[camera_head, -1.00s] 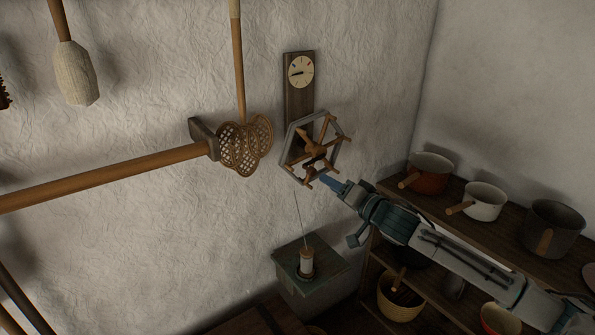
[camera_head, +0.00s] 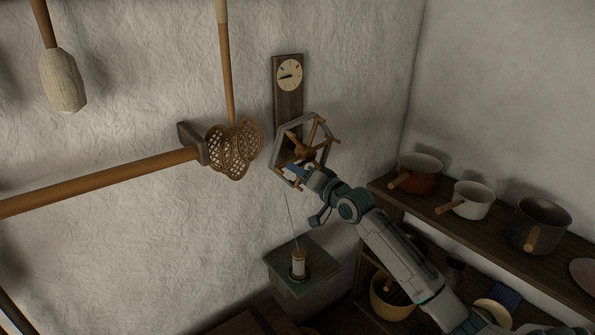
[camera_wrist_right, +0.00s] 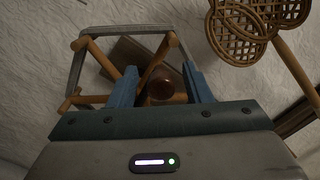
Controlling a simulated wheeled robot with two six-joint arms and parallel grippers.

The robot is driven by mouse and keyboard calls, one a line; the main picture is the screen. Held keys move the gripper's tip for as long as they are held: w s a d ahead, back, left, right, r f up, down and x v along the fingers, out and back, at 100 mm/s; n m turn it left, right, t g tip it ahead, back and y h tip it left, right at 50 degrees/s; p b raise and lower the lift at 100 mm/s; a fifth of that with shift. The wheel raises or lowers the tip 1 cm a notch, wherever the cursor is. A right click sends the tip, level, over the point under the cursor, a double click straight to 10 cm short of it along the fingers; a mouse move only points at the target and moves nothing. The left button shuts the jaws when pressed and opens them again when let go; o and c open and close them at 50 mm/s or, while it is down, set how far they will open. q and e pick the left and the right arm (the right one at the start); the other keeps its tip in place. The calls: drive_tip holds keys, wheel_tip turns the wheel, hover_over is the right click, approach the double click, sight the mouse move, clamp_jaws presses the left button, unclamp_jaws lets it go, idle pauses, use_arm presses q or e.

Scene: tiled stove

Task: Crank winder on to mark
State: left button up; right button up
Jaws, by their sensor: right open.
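The winder (camera_head: 306,151) is mounted on a dark board on the wall, with wooden spokes and a grey hexagonal frame. A round dial (camera_head: 290,75) with a dark hand pointing left is above it; its fine marks are too small to read. My right gripper (camera_head: 293,171) is at the winder's lower edge. In the right wrist view its blue fingers are open, one on each side of a red-brown crank knob (camera_wrist_right: 166,83). Contact cannot be told. In the head view the gripper hides the knob. My left gripper is not in view.
A thread runs down from the winder to a spool (camera_head: 298,264) on a green wall box (camera_head: 312,262). Wicker beaters (camera_head: 233,147) hang close left of the winder. A shelf (camera_head: 470,225) with several pots stands at right.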

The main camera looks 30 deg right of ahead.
drive_tip(key=shift+w+a, duration=0.15)
drive_tip(key=shift+w, duration=0.4)
clamp_jaws()
drive_tip(key=shift+w+r, duration=0.1)
drive_tip(key=shift+r, duration=0.1)
